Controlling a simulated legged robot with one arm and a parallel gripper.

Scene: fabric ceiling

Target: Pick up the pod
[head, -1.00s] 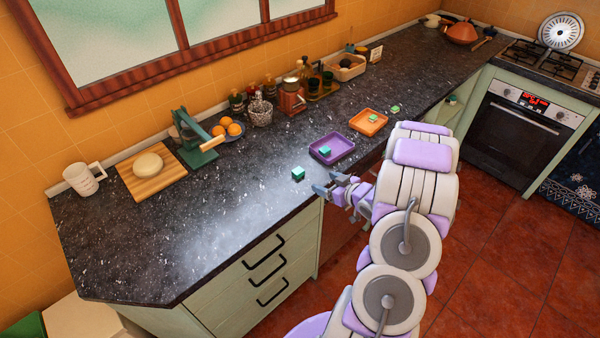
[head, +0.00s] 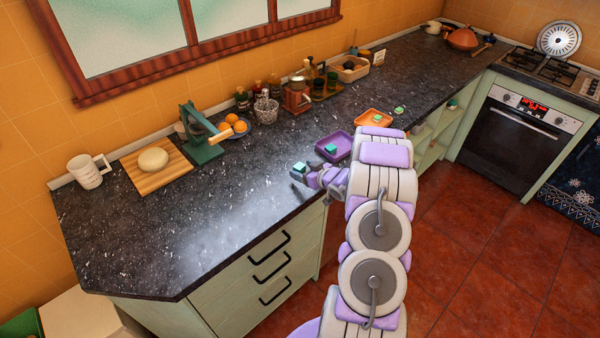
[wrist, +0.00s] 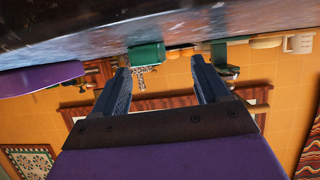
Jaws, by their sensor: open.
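Several small green pods are in view. The nearest pod (head: 300,167) sits on the dark counter, left of the purple tray (head: 318,151). My gripper (head: 298,174) is open right by this pod, reaching in from the right, and its fingertips partly overlap it in the head view. In the wrist view, which is upside down, this pod (wrist: 146,54) shows ahead of the gap between the open fingers (wrist: 160,68), nearer the left finger. Another pod (head: 330,148) is in the purple tray, one (head: 377,117) in the orange tray (head: 364,122), and one (head: 399,110) on the counter beyond.
The counter (head: 200,230) is clear on its near left side. A green press (head: 205,150), a plate of oranges (head: 238,125), a cutting board (head: 143,172) with a pale round item and a white mug (head: 86,172) stand along the wall. The purple tray is close beside my gripper.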

